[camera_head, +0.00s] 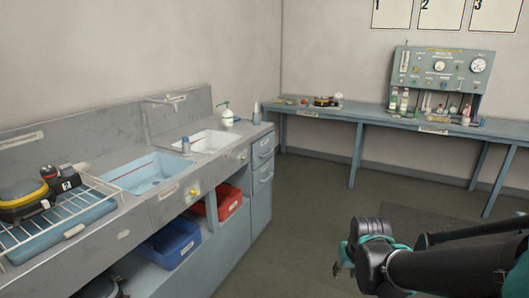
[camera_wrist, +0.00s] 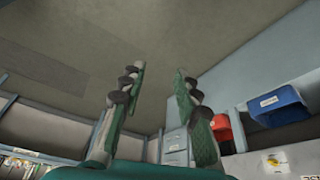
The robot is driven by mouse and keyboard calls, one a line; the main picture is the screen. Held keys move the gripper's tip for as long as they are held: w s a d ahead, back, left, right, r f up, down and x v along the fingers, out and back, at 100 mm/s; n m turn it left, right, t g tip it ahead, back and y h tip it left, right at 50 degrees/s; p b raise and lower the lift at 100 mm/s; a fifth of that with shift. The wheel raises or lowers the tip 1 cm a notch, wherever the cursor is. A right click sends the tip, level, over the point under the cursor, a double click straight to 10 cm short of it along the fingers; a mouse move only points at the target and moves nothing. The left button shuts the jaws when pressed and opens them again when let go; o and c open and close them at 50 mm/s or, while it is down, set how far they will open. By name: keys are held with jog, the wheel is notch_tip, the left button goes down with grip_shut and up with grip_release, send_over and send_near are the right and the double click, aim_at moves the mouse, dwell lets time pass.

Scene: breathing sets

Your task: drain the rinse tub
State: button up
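Two sunken tubs sit in the grey counter at left in the head view. The nearer is a blue tub (camera_head: 152,172) with a red line around its inside and bluish contents. The farther is a white tub (camera_head: 210,141). I cannot tell from labels which is the rinse tub. A yellow knob (camera_head: 193,191) is on the counter's front panel, below and between them; it also shows in the wrist view (camera_wrist: 272,160). My gripper (camera_head: 343,262) is over open floor, right of the counter and apart from it. In the wrist view its fingers (camera_wrist: 155,95) are spread and empty.
A faucet (camera_head: 163,101) rises behind the tubs. A wire rack (camera_head: 55,222) with yellow-and-black gear stands at left. Blue (camera_head: 172,245) and red (camera_head: 228,203) bins sit under the counter. A long bench (camera_head: 390,117) runs along the back wall. The floor between is clear.

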aim_at(197, 193)
jog(key=w+a+r+m+t+y, duration=0.15)
jog(key=w+a+y, duration=0.35)
jog(key=w+a, duration=0.75)
jog(key=w+a+r+m+y, duration=0.25)
jog(key=w+a+y, duration=0.25)
jog(key=w+a, duration=0.7)
jog(key=w+a+f+m+y, duration=0.1)
jog(key=w+a, duration=0.4)
jog(key=a, duration=0.6)
jog(key=w+a+f+m+y, duration=0.2)
jog(key=w+a, duration=0.3)
jog(key=a, duration=0.6)
jog(key=w+a+f+m+t+y, duration=0.1)
jog(key=w+a, duration=0.5)
jog(key=a, duration=0.6)
notch_tip(197, 193, down, 2)
jog(key=shift+m+y, duration=0.6)
jog(key=shift+y, duration=0.7)
grip_shut()
